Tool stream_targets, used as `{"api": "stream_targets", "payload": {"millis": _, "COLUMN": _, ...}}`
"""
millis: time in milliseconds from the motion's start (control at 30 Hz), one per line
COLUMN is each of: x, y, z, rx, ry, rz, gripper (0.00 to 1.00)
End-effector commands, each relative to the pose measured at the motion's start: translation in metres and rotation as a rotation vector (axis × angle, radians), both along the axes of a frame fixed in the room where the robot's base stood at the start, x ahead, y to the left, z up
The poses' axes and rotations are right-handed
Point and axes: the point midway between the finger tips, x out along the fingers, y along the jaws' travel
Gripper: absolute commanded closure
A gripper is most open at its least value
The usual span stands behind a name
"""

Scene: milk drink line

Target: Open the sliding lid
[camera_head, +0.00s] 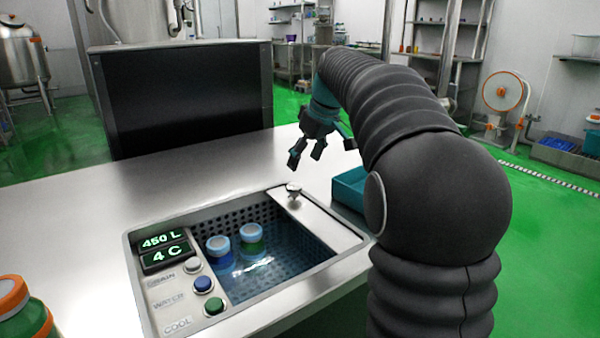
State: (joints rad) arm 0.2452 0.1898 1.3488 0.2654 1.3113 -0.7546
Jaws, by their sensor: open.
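The sliding lid (328,224) is a narrow flat metal panel along the right side of the sunken water basin (262,290). A small metal knob (294,190) stands up near the lid's far end. The left and middle of the basin are uncovered and show perforated walls and bluish water. My gripper (306,156) is in the air above and behind the knob, apart from it. Its dark fingers are spread, pointing down, and hold nothing. My arm comes in from the right and hides part of the counter there.
A teal bin (349,188) sits right of the lid. Orange-capped bottles (20,312) stand lower left.

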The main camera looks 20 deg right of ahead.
Motion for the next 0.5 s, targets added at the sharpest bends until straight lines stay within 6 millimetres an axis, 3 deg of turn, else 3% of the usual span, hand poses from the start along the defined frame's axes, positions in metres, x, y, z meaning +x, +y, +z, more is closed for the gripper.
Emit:
{"api": "stream_targets", "payload": {"millis": 200, "x": -0.010, "y": -0.006, "z": 0.030, "rx": -0.001, "ry": -0.002, "rz": -0.002, "gripper": 0.30}}
{"api": "stream_targets", "payload": {"millis": 500, "x": -0.015, "y": -0.008, "z": 0.040, "rx": 0.000, "ry": 0.000, "rz": 0.000, "gripper": 0.30}}
